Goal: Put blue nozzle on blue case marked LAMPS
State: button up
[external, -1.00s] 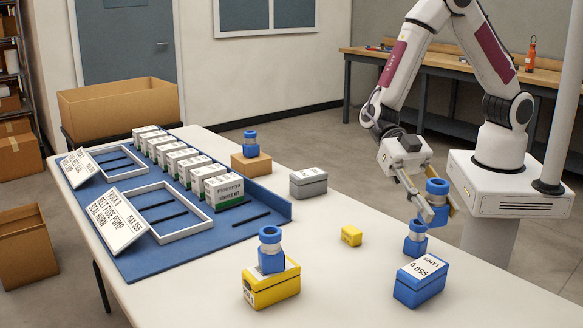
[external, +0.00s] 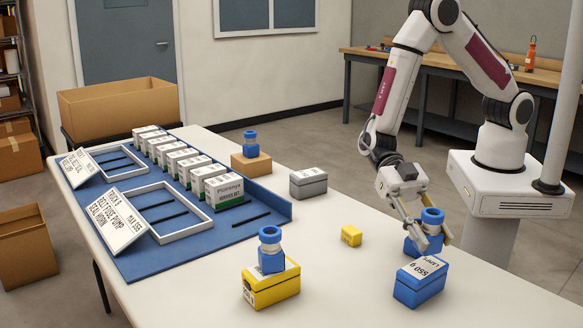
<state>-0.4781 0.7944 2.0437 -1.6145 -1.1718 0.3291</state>
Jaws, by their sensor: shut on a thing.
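The blue case marked LAMPS (external: 420,286) sits near the table's right front edge, with a white label on its lid and nothing on top. My gripper (external: 430,236) is shut on a blue nozzle (external: 432,216), which has a blue ring top and a pale neck. It is upright, just behind the LAMPS case in the picture and not on it. The fingers hide part of its lower body. More blue (external: 411,248) shows at the left finger, where a second nozzle stood; how the two lie there cannot be told.
Another blue nozzle (external: 270,262) stands on a yellow case (external: 271,292). One more (external: 250,144) stands on a brown block (external: 251,165). A blue board (external: 140,262) with white boxes fills the left.

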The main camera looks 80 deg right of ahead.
aim_at(428, 250)
jog(key=shift+f, duration=1.85)
jog(key=shift+f, duration=0.15)
jog(key=o, duration=1.3)
jog(key=v, duration=1.2)
jog(key=shift+r, duration=0.25)
jog(key=shift+s, duration=0.1)
